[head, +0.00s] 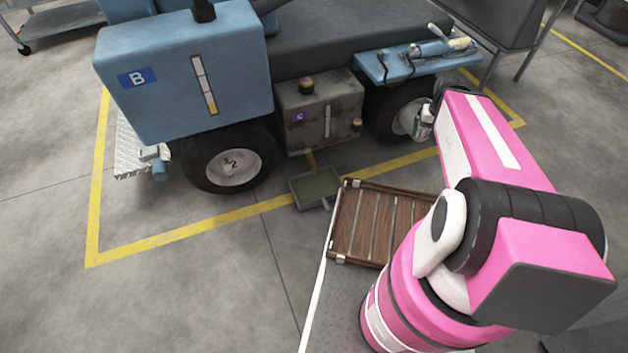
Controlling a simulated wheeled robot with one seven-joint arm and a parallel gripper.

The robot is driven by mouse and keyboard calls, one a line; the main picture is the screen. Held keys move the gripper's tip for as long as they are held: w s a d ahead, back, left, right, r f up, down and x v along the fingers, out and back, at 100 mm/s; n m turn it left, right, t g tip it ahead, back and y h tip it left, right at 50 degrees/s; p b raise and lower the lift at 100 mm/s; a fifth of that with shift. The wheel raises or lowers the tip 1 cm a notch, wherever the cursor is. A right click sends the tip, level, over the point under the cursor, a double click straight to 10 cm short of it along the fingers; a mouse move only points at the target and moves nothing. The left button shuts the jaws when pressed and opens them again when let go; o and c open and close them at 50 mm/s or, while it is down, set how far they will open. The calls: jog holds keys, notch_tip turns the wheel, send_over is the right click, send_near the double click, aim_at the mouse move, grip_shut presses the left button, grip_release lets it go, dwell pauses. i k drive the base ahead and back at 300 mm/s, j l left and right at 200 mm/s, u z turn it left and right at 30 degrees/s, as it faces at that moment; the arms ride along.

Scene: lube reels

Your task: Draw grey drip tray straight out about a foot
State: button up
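The grey drip tray (299,192) lies on the floor below the grey tank marked C (319,121). It holds a greenish surface, and a short grey handle points toward me at its near right. A small brownish piece hangs from the tank above the tray's back edge. My gripper (425,122) is up at the right, beside the vehicle's right wheel (407,117), well apart from the tray. It is small and partly hidden by my own arm, so its fingers are not clear.
A brown slatted wooden platform (349,220) lies close to the tray's right. A blue tank marked B (185,78) and a left wheel (228,163) stand beyond. A yellow floor line (185,231) passes by the tray. Floor at the near left is clear.

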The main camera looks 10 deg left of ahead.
aim_at(309, 190)
jog(key=k+u, duration=0.1)
jog(key=u, duration=0.15)
jog(key=i+j+u, duration=0.15)
jog(key=u, duration=0.75)
jog(key=j+z, duration=0.35)
jog(key=k+j+z, duration=0.1)
jog(key=j+z, duration=0.15)
jog(key=z, duration=0.15)
jog(key=k+j+z, duration=0.1)
jog(key=j+z, duration=0.25)
